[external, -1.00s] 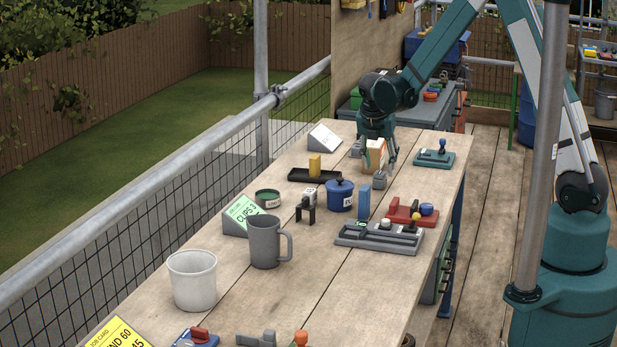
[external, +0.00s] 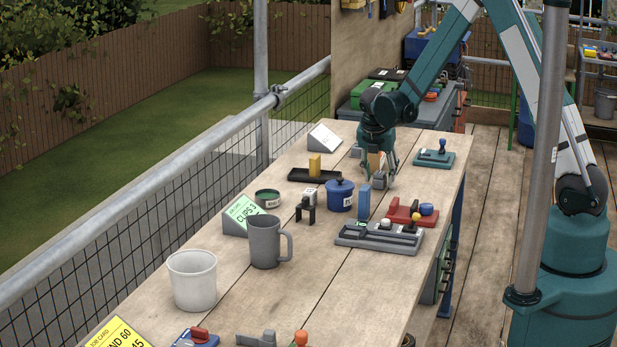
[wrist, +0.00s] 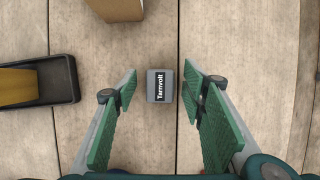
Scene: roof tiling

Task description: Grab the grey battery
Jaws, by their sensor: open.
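The grey battery (wrist: 161,86) is a small grey block with a dark label reading "Tarnvolt". In the wrist view it lies on the planks between my gripper's (wrist: 160,80) two green-padded fingertips, with a gap on each side. My gripper is open, empty and points down. In the external view my gripper (external: 377,181) is low over the bench, and the battery (external: 379,181) is partly hidden at its fingers.
A cardboard box (wrist: 115,8) stands just beyond the battery. A black tray with a yellow block (wrist: 17,86) is to the left.

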